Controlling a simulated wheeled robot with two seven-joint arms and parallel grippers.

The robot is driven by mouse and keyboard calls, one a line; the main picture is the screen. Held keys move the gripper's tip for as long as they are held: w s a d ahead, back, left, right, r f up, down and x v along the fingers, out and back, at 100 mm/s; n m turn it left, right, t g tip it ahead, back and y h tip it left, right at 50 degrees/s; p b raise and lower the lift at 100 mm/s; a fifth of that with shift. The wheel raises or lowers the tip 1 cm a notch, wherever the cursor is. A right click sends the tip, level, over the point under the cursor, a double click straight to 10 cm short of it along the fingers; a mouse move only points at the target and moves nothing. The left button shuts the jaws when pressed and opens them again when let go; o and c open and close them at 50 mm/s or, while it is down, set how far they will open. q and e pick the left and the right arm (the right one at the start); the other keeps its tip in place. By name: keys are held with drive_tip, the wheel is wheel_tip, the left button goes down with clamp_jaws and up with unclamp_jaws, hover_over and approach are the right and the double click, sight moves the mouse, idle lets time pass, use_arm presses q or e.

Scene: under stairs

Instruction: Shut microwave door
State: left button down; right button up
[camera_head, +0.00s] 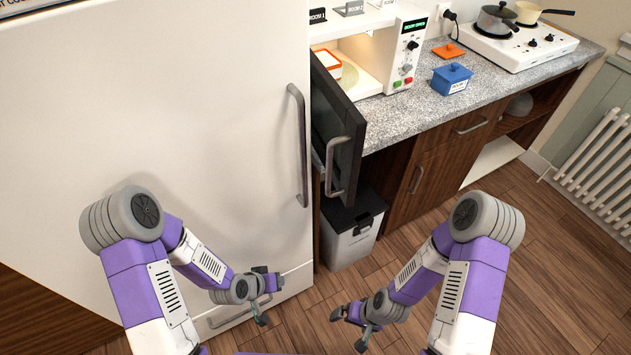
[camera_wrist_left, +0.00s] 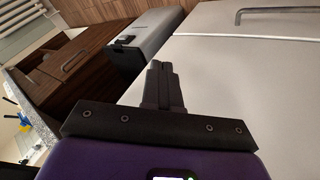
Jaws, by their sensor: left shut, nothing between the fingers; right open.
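The white microwave (camera_head: 398,55) stands on the counter with a lit green display. Its dark door (camera_head: 333,115) is swung wide open toward me, beside the fridge, with a grey handle (camera_head: 336,168) on its outer side. Inside the lit microwave is a container with an orange rim (camera_head: 328,66). My left gripper (camera_head: 270,296) is low in front of the fridge, shut and empty; its closed fingers show in the left wrist view (camera_wrist_left: 162,85). My right gripper (camera_head: 347,328) is open and empty, low over the floor. Both grippers are well below the door and apart from it.
The white fridge (camera_head: 190,90) with a long handle (camera_head: 301,145) fills the left. A grey bin (camera_head: 350,238) stands on the floor below the door. Floor at right is clear.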

sight(326, 193)
use_arm(q)
drive_tip(key=w+a+r+m+t+h+b, duration=0.15)
drive_tip(key=w+r+t, duration=0.25)
drive_tip(key=w+r, duration=0.4)
drive_tip(key=s+r+m+h+b, duration=0.1)
drive_tip(key=s+r+m+h, duration=0.3)
drive_tip(key=r, duration=0.6)
drive_tip(key=s+r+m+h+b, duration=0.1)
drive_tip(key=s+r+m+h, duration=0.1)
drive_tip(key=r+m+h, duration=0.6)
drive_tip(key=w+d+y+b, duration=0.1)
drive_tip(key=w+d, duration=0.1)
drive_tip(key=d, duration=0.1)
drive_tip(key=w+d+r+y+b, duration=0.1)
drive_tip(key=w+d, duration=0.1)
drive_tip(key=d, duration=0.2)
drive_tip(key=w+d+n+y+b, duration=0.1)
drive_tip(key=w+d, duration=0.2)
drive_tip(key=d, duration=0.1)
drive_tip(key=shift+d+r+t, duration=0.15)
drive_tip(key=shift+t, duration=0.25)
drive_tip(key=shift+w+d+r, duration=0.1)
drive_tip(key=shift+w+d, duration=0.2)
drive_tip(key=shift+d, duration=0.15)
